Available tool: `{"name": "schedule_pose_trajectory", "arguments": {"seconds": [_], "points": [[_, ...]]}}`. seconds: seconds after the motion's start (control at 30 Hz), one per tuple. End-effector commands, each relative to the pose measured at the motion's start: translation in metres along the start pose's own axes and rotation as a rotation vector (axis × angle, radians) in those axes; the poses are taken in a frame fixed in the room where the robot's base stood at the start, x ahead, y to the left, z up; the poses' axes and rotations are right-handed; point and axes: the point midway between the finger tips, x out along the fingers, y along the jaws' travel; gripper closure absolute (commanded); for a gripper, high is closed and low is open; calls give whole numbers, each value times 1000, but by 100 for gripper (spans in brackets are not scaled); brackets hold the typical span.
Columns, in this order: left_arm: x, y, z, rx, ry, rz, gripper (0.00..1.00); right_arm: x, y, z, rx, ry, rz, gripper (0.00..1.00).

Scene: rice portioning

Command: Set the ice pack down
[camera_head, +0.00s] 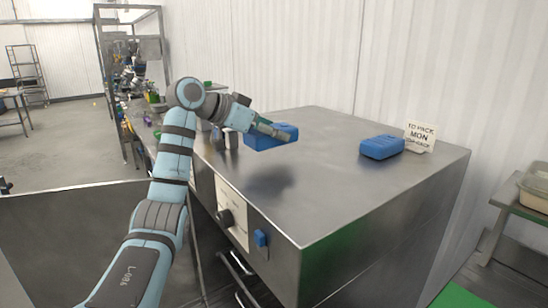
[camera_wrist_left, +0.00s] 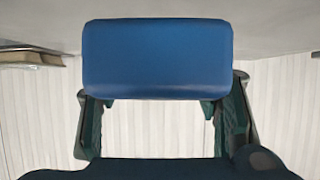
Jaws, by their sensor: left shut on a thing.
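My left gripper (camera_head: 272,131) is shut on a blue ice pack (camera_head: 266,141) and holds it over the left part of the steel top (camera_head: 330,195). A dark shadow lies on the top below it, and the pack looks raised off the surface. In the left wrist view the ice pack (camera_wrist_left: 157,55) spans the space between both fingers (camera_wrist_left: 160,110). A second blue ice pack (camera_head: 381,147) lies on the steel top toward the back right. My right gripper is not in view.
A white card reading "TO PACK MON" (camera_head: 419,137) stands beside the second pack, near the back wall. The steel top's middle and front are clear. Small items crowd the bench at the left. A tray (camera_head: 535,190) sits on a stand at the far right.

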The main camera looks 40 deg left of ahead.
Motion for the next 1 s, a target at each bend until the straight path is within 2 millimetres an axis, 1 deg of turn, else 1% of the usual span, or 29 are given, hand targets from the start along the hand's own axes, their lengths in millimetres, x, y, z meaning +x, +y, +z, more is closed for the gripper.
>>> {"name": "schedule_pose_trajectory", "arguments": {"seconds": [0.1, 0.2, 0.47, 0.6, 0.63, 0.7, 0.73, 0.77, 1.0], "points": [[12, 0, 20, 1, -2, 1, 81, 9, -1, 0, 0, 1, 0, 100], [19, 0, 33, 1, -1, 1, 81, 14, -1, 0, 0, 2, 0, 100], [19, 1, 33, 2, 1, 2, 81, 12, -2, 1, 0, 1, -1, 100], [21, 1, 37, 2, 1, 2, 81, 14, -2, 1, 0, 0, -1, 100], [21, 1, 38, 1, 0, 2, 39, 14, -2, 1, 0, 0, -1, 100], [21, 1, 37, 1, 0, 2, 28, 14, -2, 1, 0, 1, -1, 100], [21, 1, 37, 1, 0, 2, 23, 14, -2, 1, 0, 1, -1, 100], [21, 1, 37, 1, 0, 2, 22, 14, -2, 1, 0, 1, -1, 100], [21, 0, 37, 1, 0, 2, 22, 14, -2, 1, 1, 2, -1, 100]]}}
